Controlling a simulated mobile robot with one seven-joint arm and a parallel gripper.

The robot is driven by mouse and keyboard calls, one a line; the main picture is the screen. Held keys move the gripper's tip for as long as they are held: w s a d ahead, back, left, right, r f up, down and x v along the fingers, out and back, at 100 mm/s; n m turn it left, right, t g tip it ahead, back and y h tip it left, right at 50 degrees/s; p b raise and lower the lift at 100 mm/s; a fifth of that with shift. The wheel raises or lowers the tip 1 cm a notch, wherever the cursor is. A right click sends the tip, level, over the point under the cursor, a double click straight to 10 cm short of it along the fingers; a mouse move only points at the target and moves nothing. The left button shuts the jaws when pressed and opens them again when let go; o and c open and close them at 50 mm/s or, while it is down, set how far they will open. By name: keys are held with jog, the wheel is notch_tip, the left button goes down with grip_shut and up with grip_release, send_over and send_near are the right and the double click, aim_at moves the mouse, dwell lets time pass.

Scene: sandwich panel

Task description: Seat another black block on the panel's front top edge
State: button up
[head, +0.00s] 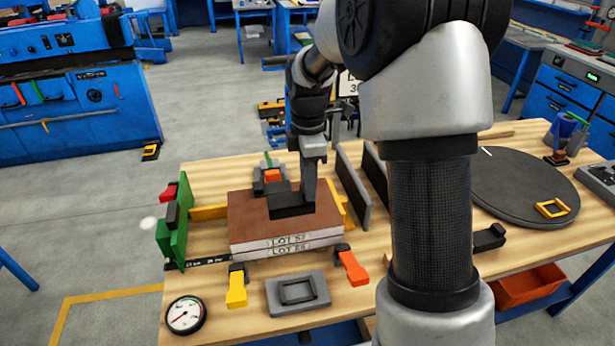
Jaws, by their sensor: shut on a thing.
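The panel stack (250,212) lies on the wooden table, with a brown top and pale layers marked with LOT lettering on its front side. My gripper (308,192) points down over the right half of the stack. It is shut on a black block (288,205), which appears over the brown top, back from the front edge. I cannot tell whether the block touches the top or hovers just above it. Part of the block is hidden by a gripper finger. Another black block (488,238) lies on the table to the right of my arm.
Yellow (237,288) and red (352,266) clamps stand at the stack's front. A grey frame (297,293) and a dial gauge (185,315) lie nearer. A green bracket (174,222) stands left, dark upright plates (352,187) right. A round dark turntable (525,185) is far right.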

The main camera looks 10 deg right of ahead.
jog(key=shift+f+b, duration=3.2)
jog(key=shift+f, duration=1.6)
jog(key=o, duration=1.2)
notch_tip(320, 180, up, 18)
jog(key=shift+f+p, duration=0.25)
jog(key=shift+p, duration=0.7)
jog(key=shift+r, duration=0.1)
